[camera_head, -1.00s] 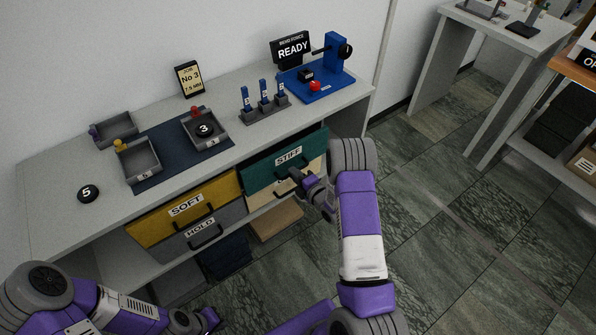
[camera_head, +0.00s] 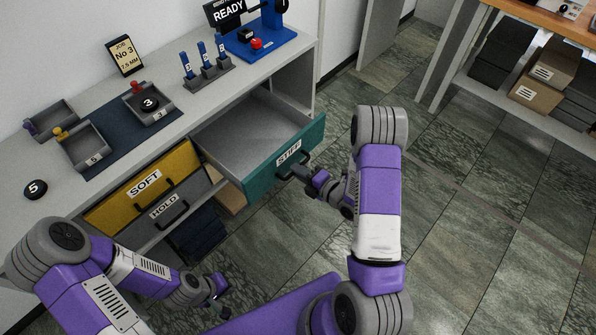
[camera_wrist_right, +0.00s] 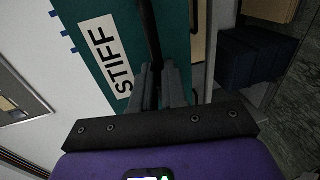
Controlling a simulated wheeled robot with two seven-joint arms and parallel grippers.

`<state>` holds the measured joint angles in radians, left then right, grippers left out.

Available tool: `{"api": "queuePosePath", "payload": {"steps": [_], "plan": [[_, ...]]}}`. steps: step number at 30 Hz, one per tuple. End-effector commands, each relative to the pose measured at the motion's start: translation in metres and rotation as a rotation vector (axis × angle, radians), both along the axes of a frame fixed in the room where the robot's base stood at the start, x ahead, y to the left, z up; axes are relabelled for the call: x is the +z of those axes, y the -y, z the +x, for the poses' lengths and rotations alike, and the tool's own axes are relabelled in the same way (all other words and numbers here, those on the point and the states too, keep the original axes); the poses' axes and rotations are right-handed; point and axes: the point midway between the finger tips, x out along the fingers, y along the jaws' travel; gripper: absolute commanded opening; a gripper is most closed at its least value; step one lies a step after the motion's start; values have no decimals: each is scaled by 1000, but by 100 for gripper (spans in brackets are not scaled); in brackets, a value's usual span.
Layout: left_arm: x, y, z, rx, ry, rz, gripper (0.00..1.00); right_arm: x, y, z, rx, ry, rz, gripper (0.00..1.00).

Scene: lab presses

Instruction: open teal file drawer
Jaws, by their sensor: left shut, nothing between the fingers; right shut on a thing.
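The teal file drawer (camera_head: 265,162), labelled STIFF, is pulled out from the workbench and its grey inside looks empty. My right gripper (camera_head: 297,172) is at its front and is shut on the dark drawer handle (camera_head: 288,176). In the right wrist view the teal front (camera_wrist_right: 128,45) fills the upper middle, with the dark handle (camera_wrist_right: 151,40) running down between the fingers (camera_wrist_right: 163,88). My left gripper (camera_head: 222,298) is shut and empty, low in front of the bench and apart from the drawers.
The yellow SOFT drawer (camera_head: 120,205) and grey HOLD drawer (camera_head: 190,210) are closed left of the teal drawer. On the bench top (camera_head: 150,62) stand grey trays (camera_head: 85,150), a rack (camera_head: 210,75) and a blue press (camera_head: 270,45). Open floor (camera_head: 460,220) lies to the right.

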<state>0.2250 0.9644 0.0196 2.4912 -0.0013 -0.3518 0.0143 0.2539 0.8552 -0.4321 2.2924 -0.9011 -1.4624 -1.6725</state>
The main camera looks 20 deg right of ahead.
Motion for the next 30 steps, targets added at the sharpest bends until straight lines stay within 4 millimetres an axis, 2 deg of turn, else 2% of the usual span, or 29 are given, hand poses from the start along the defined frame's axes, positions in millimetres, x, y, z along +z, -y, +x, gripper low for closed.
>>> {"api": "queuePosePath", "payload": {"steps": [11,12,16,25,30], "plan": [[0,0,0,0,1,0,0,0,1,0,-1,0,1,0],[0,0,0,0,1,0,0,0,1,0,-1,0,1,18],[0,0,0,0,1,0,0,0,1,0,-1,0,1,38],[0,0,0,0,1,0,0,1,2,-2,-1,0,1,38],[5,0,0,0,1,0,0,5,10,-20,-5,-3,2,38]]}}
